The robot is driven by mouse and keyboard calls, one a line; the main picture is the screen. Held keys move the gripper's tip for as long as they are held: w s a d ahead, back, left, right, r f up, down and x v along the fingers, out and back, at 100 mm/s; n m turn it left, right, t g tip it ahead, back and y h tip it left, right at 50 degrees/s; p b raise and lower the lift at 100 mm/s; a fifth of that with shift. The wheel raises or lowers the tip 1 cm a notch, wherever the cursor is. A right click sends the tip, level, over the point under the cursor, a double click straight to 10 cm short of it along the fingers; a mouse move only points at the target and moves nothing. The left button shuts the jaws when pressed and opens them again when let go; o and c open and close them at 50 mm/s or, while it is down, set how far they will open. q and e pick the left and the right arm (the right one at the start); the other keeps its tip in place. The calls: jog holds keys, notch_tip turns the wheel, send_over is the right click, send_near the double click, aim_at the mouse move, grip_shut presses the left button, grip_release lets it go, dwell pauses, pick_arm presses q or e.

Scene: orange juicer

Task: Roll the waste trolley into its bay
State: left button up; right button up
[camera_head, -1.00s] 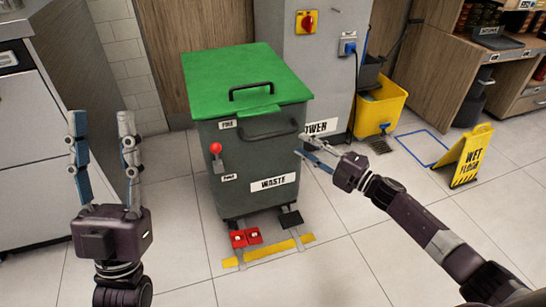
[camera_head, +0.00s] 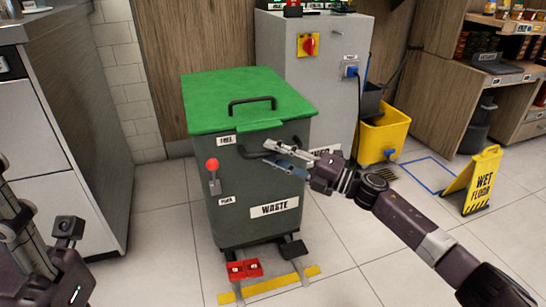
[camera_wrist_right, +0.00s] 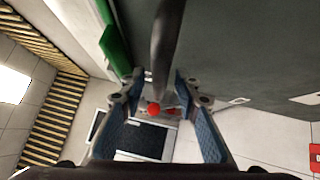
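The waste trolley (camera_head: 255,222) is a dark grey bin with a green lid (camera_head: 235,92), standing upright in the middle of the head view. Its black front handle (camera_head: 250,154) is partly hidden by my right gripper (camera_head: 272,155). In the right wrist view, the dark handle bar (camera_wrist_right: 168,45) runs between the spread fingers of my right gripper (camera_wrist_right: 160,88); I cannot tell whether they touch it. A red-knobbed lever (camera_head: 212,165) on the trolley's front points up, between two small labels. My left gripper (camera_head: 62,270) is partly cut off at lower left, its fingers unclear.
A grey cabinet (camera_head: 330,70) stands close behind right. A yellow mop bucket (camera_head: 382,135), blue floor outline (camera_head: 430,172) and wet-floor sign (camera_head: 475,183) are right. Steel counter (camera_head: 70,130) left.

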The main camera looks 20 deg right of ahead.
jog(key=shift+w+a+r, duration=0.1)
jog(key=shift+w+a, duration=0.1)
grip_shut()
dwell(0.3)
jog(key=shift+w, duration=0.1)
